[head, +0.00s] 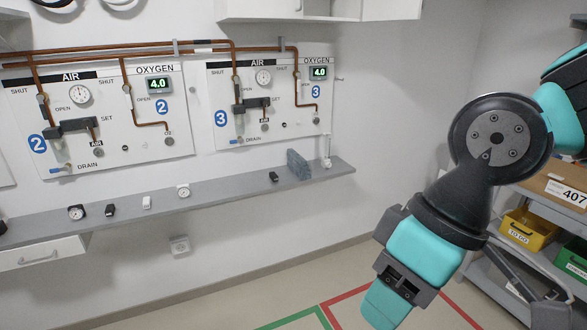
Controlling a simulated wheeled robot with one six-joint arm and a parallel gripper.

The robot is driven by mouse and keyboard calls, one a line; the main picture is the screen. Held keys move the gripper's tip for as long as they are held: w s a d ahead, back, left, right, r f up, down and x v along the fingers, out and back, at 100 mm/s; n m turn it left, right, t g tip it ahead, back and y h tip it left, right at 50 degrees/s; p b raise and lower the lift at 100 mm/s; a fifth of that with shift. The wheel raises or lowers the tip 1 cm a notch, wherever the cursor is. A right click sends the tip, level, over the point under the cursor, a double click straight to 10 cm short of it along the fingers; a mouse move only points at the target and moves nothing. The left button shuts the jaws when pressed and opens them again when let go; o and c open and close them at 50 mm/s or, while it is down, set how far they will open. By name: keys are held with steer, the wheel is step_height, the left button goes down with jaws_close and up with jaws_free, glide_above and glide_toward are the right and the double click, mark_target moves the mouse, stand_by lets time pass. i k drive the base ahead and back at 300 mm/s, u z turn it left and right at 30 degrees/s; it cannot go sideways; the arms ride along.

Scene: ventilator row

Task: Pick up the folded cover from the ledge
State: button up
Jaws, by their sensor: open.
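The folded cover (299,164) is a small blue-grey folded bundle. It stands on the grey wall ledge (230,192), toward the ledge's right end, below the right-hand gas panel. My gripper (530,290) is at the lower right of the head view, dark and partly against the shelf behind it. Its jaws are open and I see nothing between them. It is well to the right of the cover and apart from it.
Small gauges and fittings, among them a round gauge (183,191) and a black piece (273,176), lie along the ledge. Gas panels (270,101) hang above. At right, a shelf holds a yellow bin (528,229) and a cardboard box (556,186). Floor below the ledge looks clear.

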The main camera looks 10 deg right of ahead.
mark_target(297, 164)
steer(key=u, duration=0.7)
steer(key=i, duration=1.15)
steer(key=u, duration=0.55)
steer(key=i, duration=1.3)
steer(key=z, duration=0.8)
steer(key=i, duration=0.85)
steer(key=z, duration=1.15)
steer(key=i, duration=0.35)
steer(key=z, duration=0.35)
